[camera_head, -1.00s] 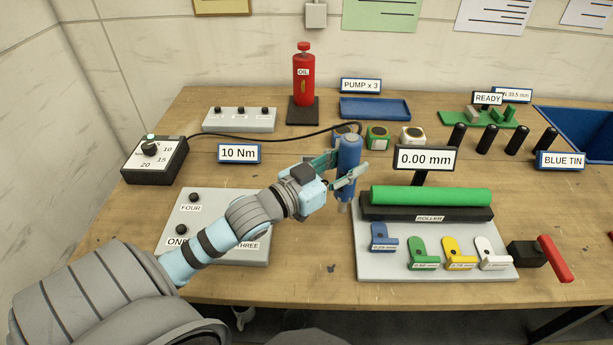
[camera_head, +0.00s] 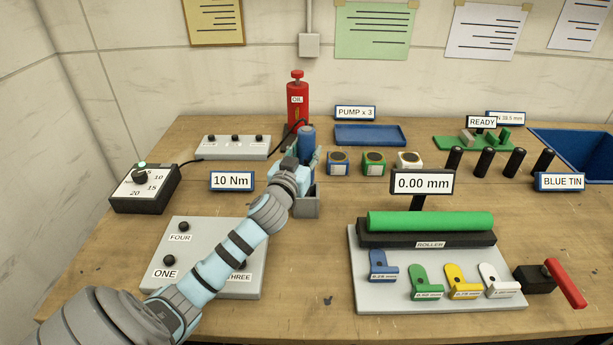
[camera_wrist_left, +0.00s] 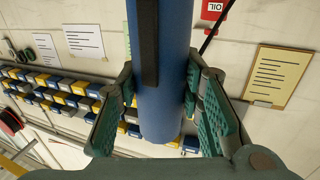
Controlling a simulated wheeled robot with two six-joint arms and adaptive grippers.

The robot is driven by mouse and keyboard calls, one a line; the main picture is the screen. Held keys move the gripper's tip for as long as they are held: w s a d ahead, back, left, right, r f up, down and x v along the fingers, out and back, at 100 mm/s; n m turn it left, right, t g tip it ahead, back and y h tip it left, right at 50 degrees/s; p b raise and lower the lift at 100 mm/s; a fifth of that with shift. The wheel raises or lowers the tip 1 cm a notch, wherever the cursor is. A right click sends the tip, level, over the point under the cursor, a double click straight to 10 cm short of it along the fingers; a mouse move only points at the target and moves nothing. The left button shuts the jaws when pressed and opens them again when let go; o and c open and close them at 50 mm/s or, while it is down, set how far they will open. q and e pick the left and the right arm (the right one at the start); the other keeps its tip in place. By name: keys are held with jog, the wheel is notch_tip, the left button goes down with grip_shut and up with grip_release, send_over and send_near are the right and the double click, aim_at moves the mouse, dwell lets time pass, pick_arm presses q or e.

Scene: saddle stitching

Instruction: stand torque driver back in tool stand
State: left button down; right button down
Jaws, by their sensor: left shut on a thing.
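The torque driver (camera_head: 306,142) is a blue cylinder with a black cable at its top. My left gripper (camera_head: 303,165) is shut on it and holds it roughly upright, in front of the red oil can. In the left wrist view the blue driver body (camera_wrist_left: 165,90) runs between the two green-padded fingers. The grey tool stand (camera_head: 306,208) shows just below the gripper, partly covered by my left arm. The driver's lower end is hidden behind the gripper, so I cannot tell whether it touches the stand. My right gripper is not in view.
The torque controller (camera_head: 144,190) and 10 Nm sign (camera_head: 232,181) stand left. The red oil can (camera_head: 297,93) is close behind the driver. Small tins (camera_head: 339,163) stand to its right. The roller plate (camera_head: 365,295) is at front right, the button plate (camera_head: 190,285) at front left.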

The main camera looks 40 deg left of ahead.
pick_arm(q)
notch_tip(320, 180, down, 5)
jog(key=shift+f+b, duration=0.1)
jog(key=shift+b, duration=0.65)
jog(key=c, duration=1.2)
grip_release()
jog(key=shift+o, duration=0.5)
jog(key=shift+s, duration=0.1)
jog(key=shift+d, duration=0.1)
jog(key=v, duration=1.2)
jog(key=shift+b, duration=0.4)
